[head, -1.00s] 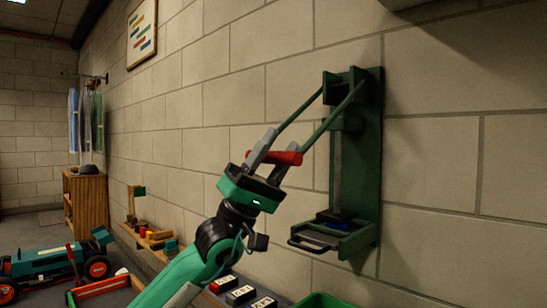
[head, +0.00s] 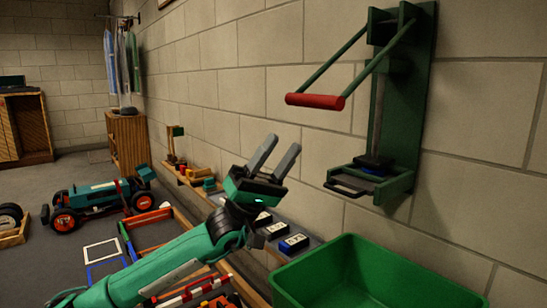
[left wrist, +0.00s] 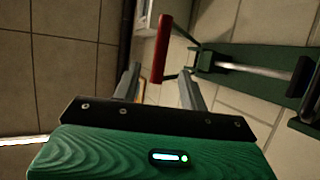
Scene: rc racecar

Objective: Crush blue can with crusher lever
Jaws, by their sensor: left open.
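The green can crusher (head: 425,100) is mounted on the block wall at the right. Its lever slants down toward me from the top, ending in a red handle (head: 315,101). The dark press plate (head: 374,160) is low, close above the crusher's tray. Only a thin blue strip, apparently the blue can (head: 376,171), shows under the plate; it looks flat, but most is hidden. My left gripper (head: 280,147) is open and empty, below and left of the handle. In the left wrist view, the handle (left wrist: 162,48) shows beyond and between the open fingers (left wrist: 160,70).
A green bin (head: 345,270) stands below the crusher. Small labelled boxes (head: 293,244) lie on a low ledge along the wall. A teal racecar (head: 95,197) is on the floor at the left. The space between my gripper and the handle is clear.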

